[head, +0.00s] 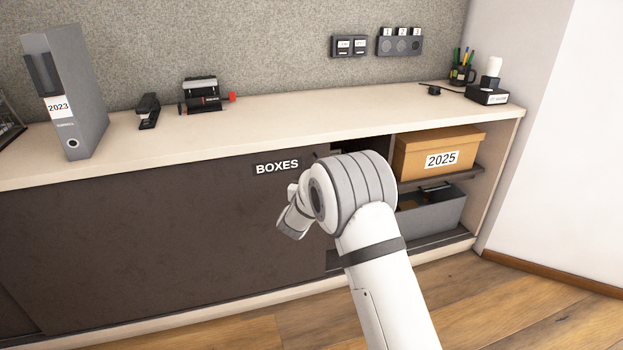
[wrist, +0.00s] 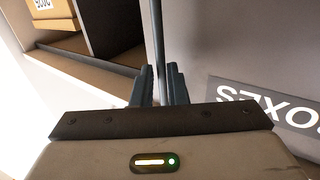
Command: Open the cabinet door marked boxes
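The dark door (head: 160,240) marked BOXES fills the left and middle of the low cabinet. The cabinet is open to the right of the door. In the wrist view a thin upright bar (wrist: 157,40) runs along the door's edge. My gripper (wrist: 160,85) has one finger on each side of this bar, close against it, and looks shut on it. In the head view my arm hides the fingers and most of the bar.
An orange box marked 2025 (head: 438,152) sits on a shelf in the open part, above a grey bin (head: 432,214). A binder (head: 75,95), a stapler (head: 148,111) and a hole punch (head: 202,95) stand on the cabinet top (head: 300,122). Wooden floor (head: 510,310) is clear at the right.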

